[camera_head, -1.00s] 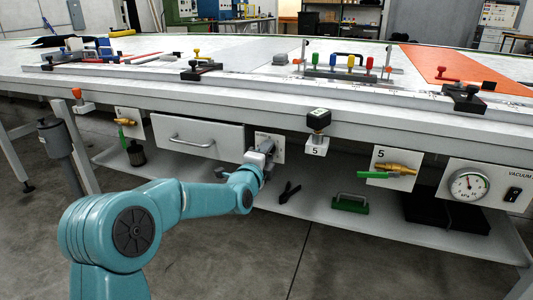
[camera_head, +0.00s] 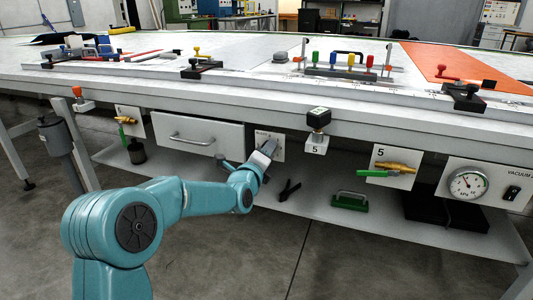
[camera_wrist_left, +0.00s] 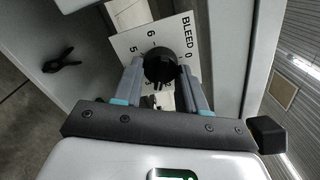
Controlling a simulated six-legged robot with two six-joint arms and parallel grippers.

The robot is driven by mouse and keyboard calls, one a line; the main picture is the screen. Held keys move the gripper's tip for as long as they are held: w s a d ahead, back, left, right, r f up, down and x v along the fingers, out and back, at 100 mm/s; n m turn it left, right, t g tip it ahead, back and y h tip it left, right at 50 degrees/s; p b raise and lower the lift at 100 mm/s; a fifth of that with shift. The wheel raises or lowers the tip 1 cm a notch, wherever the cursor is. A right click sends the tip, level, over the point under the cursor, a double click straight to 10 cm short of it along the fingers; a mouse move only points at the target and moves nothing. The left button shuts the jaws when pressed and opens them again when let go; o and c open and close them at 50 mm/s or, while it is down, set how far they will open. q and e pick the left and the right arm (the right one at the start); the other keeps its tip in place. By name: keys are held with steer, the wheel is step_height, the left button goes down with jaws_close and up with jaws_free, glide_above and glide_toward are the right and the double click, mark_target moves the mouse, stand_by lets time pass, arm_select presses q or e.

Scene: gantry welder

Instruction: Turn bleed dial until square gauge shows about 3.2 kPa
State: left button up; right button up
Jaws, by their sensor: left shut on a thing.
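The bleed dial is a black round knob (camera_wrist_left: 160,66) on a white plate (camera_wrist_left: 122,44) marked BLEED with numbers around it, in the left wrist view. My left gripper (camera_wrist_left: 165,88) has its two fingers on either side of the knob and is shut on it. In the head view the dial plate (camera_head: 277,148) shows under the table edge, and my left gripper (camera_head: 266,153) covers the knob. A small black square gauge (camera_head: 318,117) stands on a white bracket marked 5, right of the dial; its reading is too small to read. My right gripper is not in view.
A round kPa gauge (camera_head: 468,184) and a vacuum switch (camera_head: 512,193) are on a panel at the right. A green-handled brass valve (camera_head: 392,167) sits left of them. A drawer (camera_head: 198,136) is left of the dial. The lower shelf holds a green-based handle (camera_head: 350,201).

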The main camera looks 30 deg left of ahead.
arm_select(q)
steer(key=o, duration=1)
steer(key=shift+o, duration=0.2)
steer(key=shift+s, duration=0.15)
steer(key=p+v, duration=0.2)
steer(key=v, duration=1.4)
steer(key=shift+d, duration=0.2)
